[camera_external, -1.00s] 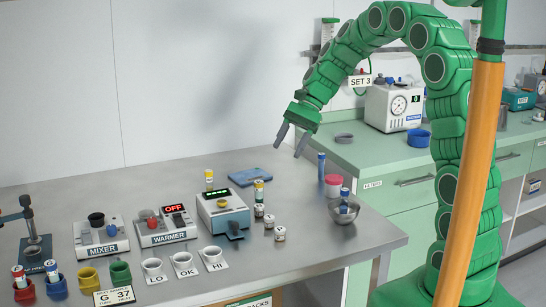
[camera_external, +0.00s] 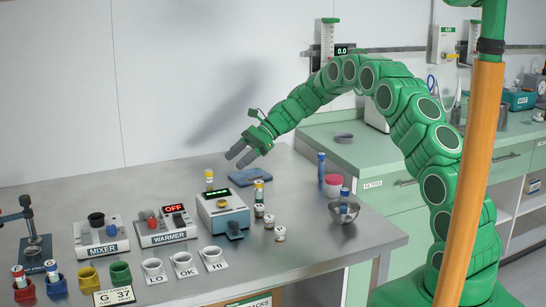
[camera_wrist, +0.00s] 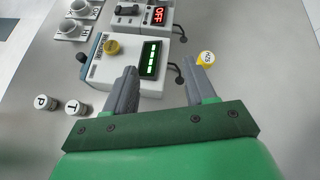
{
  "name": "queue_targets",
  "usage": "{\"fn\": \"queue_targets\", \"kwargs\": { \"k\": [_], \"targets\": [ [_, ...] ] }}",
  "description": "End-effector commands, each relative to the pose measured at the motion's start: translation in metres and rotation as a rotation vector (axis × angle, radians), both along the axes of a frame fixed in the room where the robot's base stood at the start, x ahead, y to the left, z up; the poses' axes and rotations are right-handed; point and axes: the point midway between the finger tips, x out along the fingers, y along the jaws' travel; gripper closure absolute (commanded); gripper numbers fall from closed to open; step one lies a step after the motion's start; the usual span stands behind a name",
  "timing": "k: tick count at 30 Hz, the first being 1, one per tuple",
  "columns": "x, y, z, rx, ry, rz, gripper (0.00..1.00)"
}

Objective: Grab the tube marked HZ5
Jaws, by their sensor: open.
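My gripper (camera_external: 238,158) is open and empty above the back of the table. It also shows in the wrist view (camera_wrist: 162,88), its fingers spread, touching no tube.
The box with the green display (camera_external: 222,208) stands beside the warmer (camera_external: 164,228). White-topped vials (camera_wrist: 76,107) marked P and T stand at left in the wrist view.

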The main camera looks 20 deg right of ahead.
Motion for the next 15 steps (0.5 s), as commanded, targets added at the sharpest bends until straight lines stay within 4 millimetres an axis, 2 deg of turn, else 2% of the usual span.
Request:
{"fn": "queue_targets", "kwargs": {
  "k": [1,7,15],
  "targets": [
    [0.008,0.003,-0.009,0.012,0.019,-0.017,0.45],
    [0.038,0.013,-0.036,0.066,0.087,-0.087,0.45],
    [0.066,0.022,-0.066,0.123,0.163,-0.156,0.45]
  ]
}}
